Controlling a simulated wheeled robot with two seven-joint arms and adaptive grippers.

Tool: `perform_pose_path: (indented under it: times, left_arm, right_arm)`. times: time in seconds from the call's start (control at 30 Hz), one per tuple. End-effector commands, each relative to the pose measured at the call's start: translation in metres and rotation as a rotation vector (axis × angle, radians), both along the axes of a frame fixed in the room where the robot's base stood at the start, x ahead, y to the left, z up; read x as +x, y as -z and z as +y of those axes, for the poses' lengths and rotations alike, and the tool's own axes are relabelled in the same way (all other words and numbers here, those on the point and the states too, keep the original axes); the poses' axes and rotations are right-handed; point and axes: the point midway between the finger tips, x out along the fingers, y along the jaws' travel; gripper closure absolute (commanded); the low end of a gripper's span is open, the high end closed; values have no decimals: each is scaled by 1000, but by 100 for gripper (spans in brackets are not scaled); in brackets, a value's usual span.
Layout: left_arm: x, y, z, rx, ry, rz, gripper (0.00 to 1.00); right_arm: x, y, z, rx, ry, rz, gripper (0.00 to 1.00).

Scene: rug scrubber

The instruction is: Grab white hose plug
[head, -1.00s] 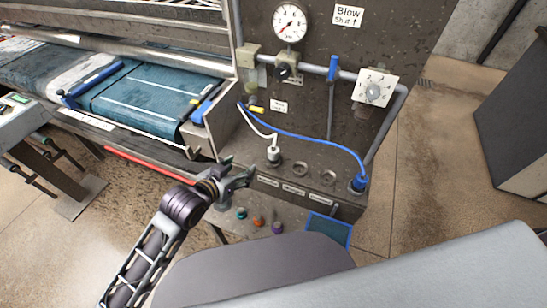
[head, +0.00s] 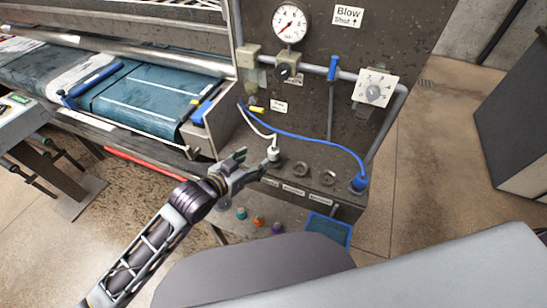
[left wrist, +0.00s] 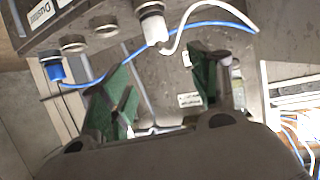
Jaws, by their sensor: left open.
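The white hose plug (head: 274,153) sits upright in the leftmost socket of the panel ledge, with a thin white hose rising from it. In the left wrist view the white plug (left wrist: 152,26) is near the top centre, beyond the gap between my fingers. My left gripper (head: 256,163) is open and empty, close to the plug on its lower left. Its two green-padded fingers (left wrist: 161,78) stand apart in the wrist view, and the plug is not between them. Whether a fingertip touches the plug cannot be told. My right gripper is not in view.
A blue plug (head: 360,183) with a blue hose sits at the ledge's right end, past two empty sockets (head: 301,171). The blue hose (head: 310,138) runs behind the white plug. Coloured caps (head: 259,222) and a blue tray (head: 327,229) lie below the ledge.

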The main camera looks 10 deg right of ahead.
Motion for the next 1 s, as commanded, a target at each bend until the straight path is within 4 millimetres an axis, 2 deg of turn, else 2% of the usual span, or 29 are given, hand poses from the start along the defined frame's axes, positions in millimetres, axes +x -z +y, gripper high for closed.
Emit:
perform_pose_path:
  times: [0.7, 1.0]
  left_arm:
    - [44, 26, -45, 0, 1, 0, 39]
    - [51, 30, -52, 0, 1, 0, 39]
  right_arm:
    - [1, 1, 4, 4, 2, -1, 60]
    - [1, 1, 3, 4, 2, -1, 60]
